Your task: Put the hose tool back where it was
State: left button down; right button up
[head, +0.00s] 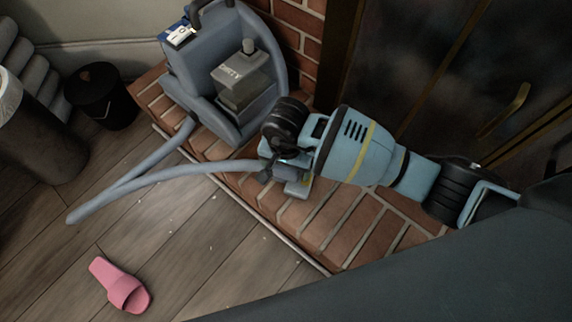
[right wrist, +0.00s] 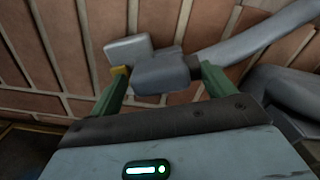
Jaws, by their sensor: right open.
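The hose tool (head: 298,188) is a grey nozzle with a short flat head, lying low over the brick hearth (head: 335,215). In the right wrist view the tool (right wrist: 162,74) shows between and just beyond the green fingertips. My right gripper (head: 284,165) is over the tool with its jaws open; in the wrist view its fingers (right wrist: 165,80) are on either side of the tool. Whether they touch it is unclear. A grey hose (head: 160,172) runs from the tool to the blue-grey cleaning machine (head: 215,75) on the hearth. My left gripper is not in view.
A pink slipper (head: 121,287) lies on the wooden floor. A black bin (head: 101,100) and a dark cylinder (head: 38,140) stand at the left. Dark fireplace doors with a brass handle (head: 503,110) are behind my right arm. The floor in front of the hearth is mostly clear.

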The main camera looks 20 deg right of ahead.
notch_tip(320, 180, up, 12)
jog(key=p, duration=0.4)
jog(key=shift+r+p, duration=0.2)
jog(key=shift+p, duration=0.2)
dwell(2.3)
